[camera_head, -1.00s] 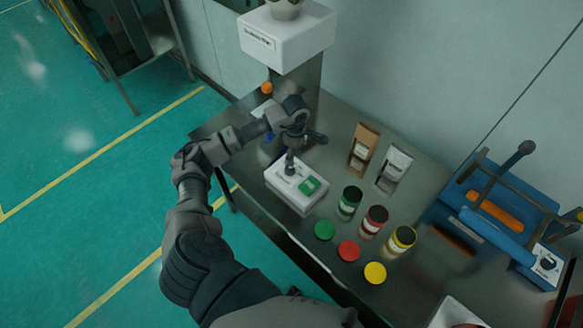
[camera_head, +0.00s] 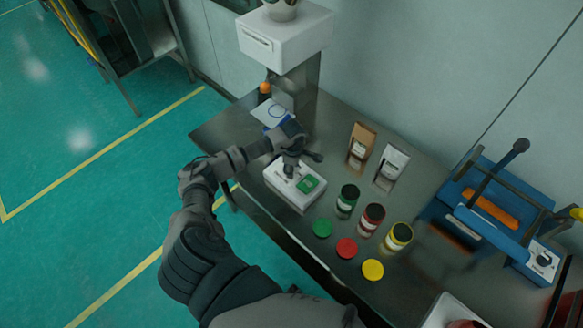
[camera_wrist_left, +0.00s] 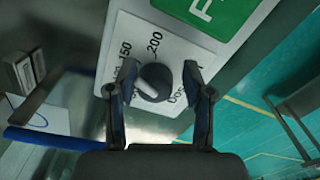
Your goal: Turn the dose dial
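The dose dial (camera_wrist_left: 154,82) is a dark round knob with a light pointer bar, on a white face with printed numbers such as 150 and 200. It belongs to the white dispenser base (camera_head: 283,192) with a green label (camera_head: 309,184). My left gripper (camera_wrist_left: 160,80) is open, with one fingertip on each side of the dial; whether they touch it I cannot tell. My right gripper is not in view.
Green, red and yellow jars (camera_head: 372,217) with matching lids (camera_head: 346,248) stand right of the base. Two pouches (camera_head: 390,167) stand behind. A column with a white hopper (camera_head: 285,38) rises behind the base.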

